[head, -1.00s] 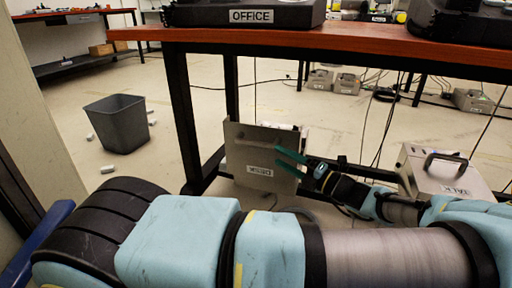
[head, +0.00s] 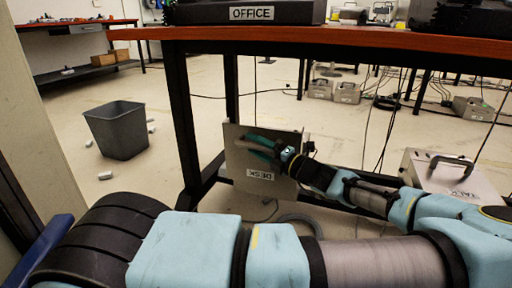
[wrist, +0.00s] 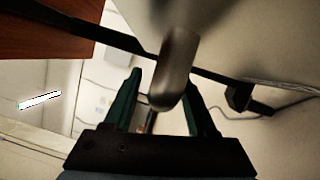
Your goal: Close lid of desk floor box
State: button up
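The desk floor box shows in the head view as an upright grey lid panel (head: 234,164) under the table, with a "DESK" label turned upside down. The lid stands raised, and the box body is mostly hidden behind it and my arm. My gripper (head: 262,146), with teal fingers, is at the near face of the lid, by its handle. In the wrist view my gripper (wrist: 163,90) has its fingers apart, with a rounded metal handle (wrist: 172,75) showing between them. I cannot tell whether either finger touches it.
A wooden-topped table (head: 350,37) with dark legs stands over the lid. Another grey box (head: 440,172) with a dark handle, its lid down, is at the right. A grey bin (head: 118,130) stands at the left with small white pieces around it. Cables hang behind the table.

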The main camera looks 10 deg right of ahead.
grip_shut()
dwell(1.3)
